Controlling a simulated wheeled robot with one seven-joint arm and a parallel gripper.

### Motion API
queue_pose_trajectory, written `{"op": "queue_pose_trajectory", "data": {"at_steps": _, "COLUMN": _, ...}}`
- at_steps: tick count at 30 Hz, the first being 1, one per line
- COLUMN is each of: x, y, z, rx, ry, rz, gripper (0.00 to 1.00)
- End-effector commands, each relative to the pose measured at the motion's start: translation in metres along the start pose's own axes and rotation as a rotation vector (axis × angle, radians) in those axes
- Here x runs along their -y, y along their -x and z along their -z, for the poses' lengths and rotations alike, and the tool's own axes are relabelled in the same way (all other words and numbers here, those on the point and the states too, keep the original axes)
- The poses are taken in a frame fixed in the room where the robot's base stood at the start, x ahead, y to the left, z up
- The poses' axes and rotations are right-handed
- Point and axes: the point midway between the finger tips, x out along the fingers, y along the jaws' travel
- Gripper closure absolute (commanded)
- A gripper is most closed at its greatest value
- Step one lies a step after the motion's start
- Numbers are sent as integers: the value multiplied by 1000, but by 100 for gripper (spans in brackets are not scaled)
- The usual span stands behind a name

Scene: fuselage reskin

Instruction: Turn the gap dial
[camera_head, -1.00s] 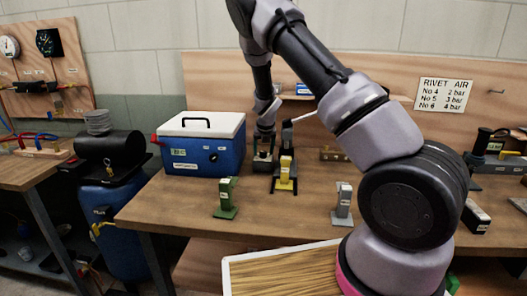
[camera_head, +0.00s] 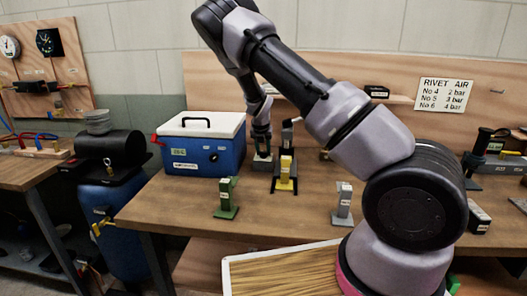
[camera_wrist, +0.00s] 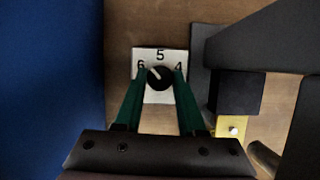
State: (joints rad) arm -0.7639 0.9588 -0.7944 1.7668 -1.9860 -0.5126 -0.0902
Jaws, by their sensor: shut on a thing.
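The gap dial is a black round knob (camera_wrist: 160,78) on a white plate (camera_wrist: 151,97) marked 6, 5 and 4 in the wrist view. Its white pointer line slants up and left, between the 6 and the 5. My gripper (camera_wrist: 160,80) has its two green fingers closed on the knob, one on each side. In the head view my gripper (camera_head: 262,150) points down at a small block (camera_head: 262,166) on the bench, just right of the blue cooler. The knob itself cannot be made out there.
The blue cooler (camera_head: 190,158) stands close on the left. A black and yellow tool (camera_head: 285,178) stands close on the right. A green stand (camera_head: 226,200) and a grey stand (camera_head: 343,206) are nearer the bench's front edge. The bench between them is clear.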

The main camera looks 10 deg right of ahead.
Motion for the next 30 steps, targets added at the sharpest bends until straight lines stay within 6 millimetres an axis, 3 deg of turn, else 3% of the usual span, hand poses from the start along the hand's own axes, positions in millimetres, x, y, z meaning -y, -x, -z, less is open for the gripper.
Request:
{"op": "queue_pose_trajectory", "data": {"at_steps": 18, "x": -4, "y": -1, "z": -2, "rx": 2, "ry": -497, "rz": 209, "gripper": 100}}
{"op": "queue_pose_trajectory", "data": {"at_steps": 30, "x": -5, "y": -1, "z": -2, "rx": 0, "ry": -664, "rz": 275, "gripper": 100}}
